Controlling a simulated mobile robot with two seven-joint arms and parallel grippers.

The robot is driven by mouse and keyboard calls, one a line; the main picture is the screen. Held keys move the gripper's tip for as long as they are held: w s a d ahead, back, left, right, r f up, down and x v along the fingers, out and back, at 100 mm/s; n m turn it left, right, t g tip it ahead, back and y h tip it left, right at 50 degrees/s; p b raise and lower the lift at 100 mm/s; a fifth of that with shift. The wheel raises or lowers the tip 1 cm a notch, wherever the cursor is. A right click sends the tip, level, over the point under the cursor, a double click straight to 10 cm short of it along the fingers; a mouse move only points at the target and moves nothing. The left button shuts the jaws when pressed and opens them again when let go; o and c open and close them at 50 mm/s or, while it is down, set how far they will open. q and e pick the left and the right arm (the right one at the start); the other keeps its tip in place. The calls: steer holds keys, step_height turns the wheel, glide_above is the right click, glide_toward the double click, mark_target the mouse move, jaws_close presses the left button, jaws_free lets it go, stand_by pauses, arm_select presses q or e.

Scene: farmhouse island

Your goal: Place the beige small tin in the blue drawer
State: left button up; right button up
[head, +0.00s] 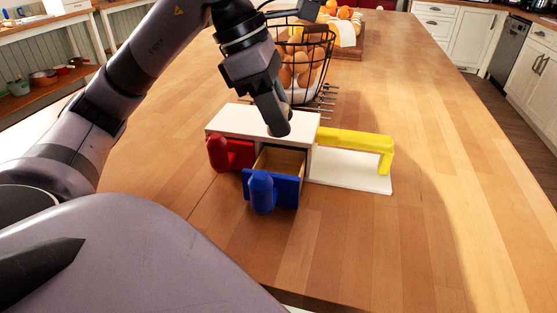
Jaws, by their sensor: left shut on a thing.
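The blue drawer (286,190) is pulled out of the front of a small white cabinet (235,120). Part of its bare wooden inside shows, and a blue knob stands on its front. My left gripper (278,130) points down over the cabinet top, behind the open drawer. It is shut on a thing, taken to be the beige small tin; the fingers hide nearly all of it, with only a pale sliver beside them. My right gripper is not in view.
A red drawer (238,154) sits left of the blue one. A yellow bar (350,138) stands over a white base (350,172) at right. A wire basket of eggs (303,62) stands close behind. The wooden island top is clear at right.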

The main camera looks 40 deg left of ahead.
mark_target(277, 142)
arm_select(q)
step_height(277, 142, down, 6)
steer(key=shift+r+b, duration=0.25)
steer(key=shift+b, duration=0.35)
steer(key=shift+f, duration=0.55)
step_height(277, 142, down, 3)
steer(key=shift+b, duration=0.6)
steer(key=shift+f, duration=0.35)
steer(key=shift+f, duration=0.1)
